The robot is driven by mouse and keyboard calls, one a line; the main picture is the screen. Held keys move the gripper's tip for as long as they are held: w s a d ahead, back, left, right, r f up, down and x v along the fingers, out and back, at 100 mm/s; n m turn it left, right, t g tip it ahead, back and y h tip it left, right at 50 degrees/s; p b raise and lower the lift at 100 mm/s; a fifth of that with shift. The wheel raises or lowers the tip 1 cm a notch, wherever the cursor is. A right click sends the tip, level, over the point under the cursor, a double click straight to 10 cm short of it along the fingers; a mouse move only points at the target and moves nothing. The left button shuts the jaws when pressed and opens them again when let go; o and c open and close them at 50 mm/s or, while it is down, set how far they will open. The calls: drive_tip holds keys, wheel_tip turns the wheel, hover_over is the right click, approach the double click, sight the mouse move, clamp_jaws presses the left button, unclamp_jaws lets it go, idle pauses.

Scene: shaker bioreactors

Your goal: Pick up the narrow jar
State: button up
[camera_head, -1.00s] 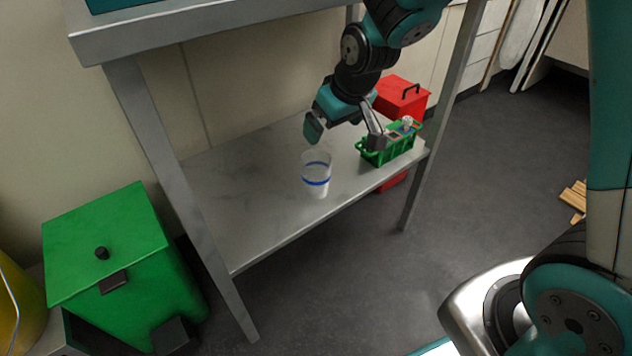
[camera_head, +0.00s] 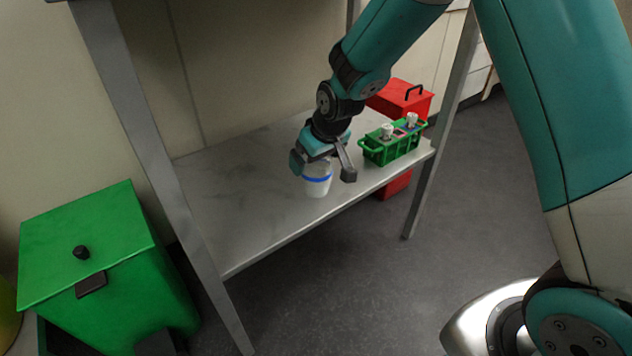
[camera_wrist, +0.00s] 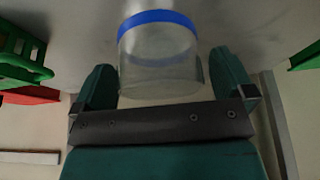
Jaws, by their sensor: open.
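The narrow jar (camera_head: 317,184) is a clear, cup-like vessel with a blue band, upright on the metal shelf (camera_head: 240,217). In the wrist view the jar (camera_wrist: 158,62) shows large between the two green fingers. My gripper (camera_head: 322,168) is open around the upper part of the jar, one finger on each side. In the wrist view my gripper (camera_wrist: 165,82) shows a gap beside the jar's right side; the left finger is very close to it. The jar's top is partly hidden by my gripper in the head view.
A green basket (camera_head: 392,145) holding small white-capped items stands on the shelf, right of the jar. A red bin (camera_head: 402,98) stands behind it. A green bin (camera_head: 95,250) is at the left. Shelf legs (camera_head: 436,130) rise at the sides. The shelf's left part is clear.

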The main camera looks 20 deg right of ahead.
drive_tip(key=shift+x, duration=0.8)
drive_tip(key=shift+r, duration=0.1)
drive_tip(key=shift+c, duration=0.5)
drive_tip(key=c, duration=0.8)
drive_tip(key=shift+r, duration=0.1)
